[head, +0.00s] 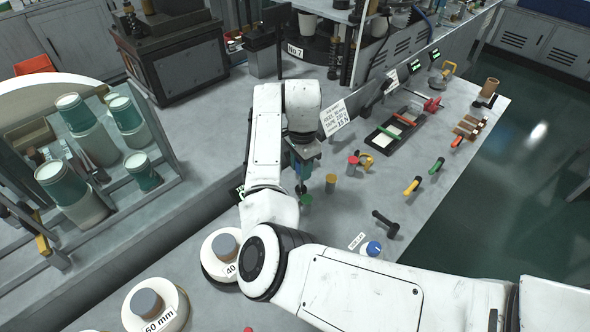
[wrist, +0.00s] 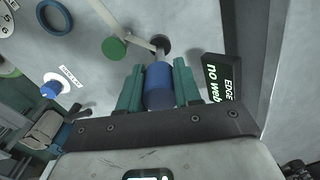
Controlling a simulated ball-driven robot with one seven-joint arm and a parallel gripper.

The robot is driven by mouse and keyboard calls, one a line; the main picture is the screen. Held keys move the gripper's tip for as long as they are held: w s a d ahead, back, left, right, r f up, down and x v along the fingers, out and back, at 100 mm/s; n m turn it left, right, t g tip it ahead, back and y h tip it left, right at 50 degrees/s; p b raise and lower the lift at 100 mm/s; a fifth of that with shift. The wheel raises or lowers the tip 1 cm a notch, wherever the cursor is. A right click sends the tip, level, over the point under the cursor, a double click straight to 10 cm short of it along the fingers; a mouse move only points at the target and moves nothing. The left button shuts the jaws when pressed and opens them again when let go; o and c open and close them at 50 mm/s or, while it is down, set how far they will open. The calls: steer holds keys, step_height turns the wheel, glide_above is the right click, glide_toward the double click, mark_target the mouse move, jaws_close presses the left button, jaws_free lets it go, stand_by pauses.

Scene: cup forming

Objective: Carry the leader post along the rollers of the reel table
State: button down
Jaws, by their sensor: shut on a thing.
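My gripper (head: 304,168) points down over the reel table, its teal fingers closed on the blue grip (wrist: 158,86) of the leader post. The post's pale pin runs from the grip to a dark round end (wrist: 160,43); whether this touches the table I cannot tell. A pale strip runs from the upper edge of the wrist view past the green roller (wrist: 113,48) to the pin. In the head view the green roller (head: 306,201) is close beside the post, with the yellow roller (head: 331,183) and red roller (head: 352,168) farther right.
An edge display (wrist: 224,78) reading "no web" stands close right of the fingers in the wrist view. White reels (head: 155,307) sit front left. A black tray (head: 398,130), coloured handles (head: 412,186) and a blue knob (head: 373,249) lie to the right.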

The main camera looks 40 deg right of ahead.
steer(key=shift+d, duration=0.8)
steer(key=shift+s+p, duration=2)
steer(key=shift+s, duration=3.2)
steer(key=shift+d, duration=5.25)
steer(key=shift+w+b, duration=2.9)
steer(key=shift+w, duration=2.55)
steer(key=shift+d+b, duration=4.3)
steer(key=shift+d, duration=2.1)
steer(key=s+p, duration=0.4)
steer(key=p, duration=0.3)
steer(key=shift+s+r, duration=0.1)
steer(key=shift+s, duration=0.25)
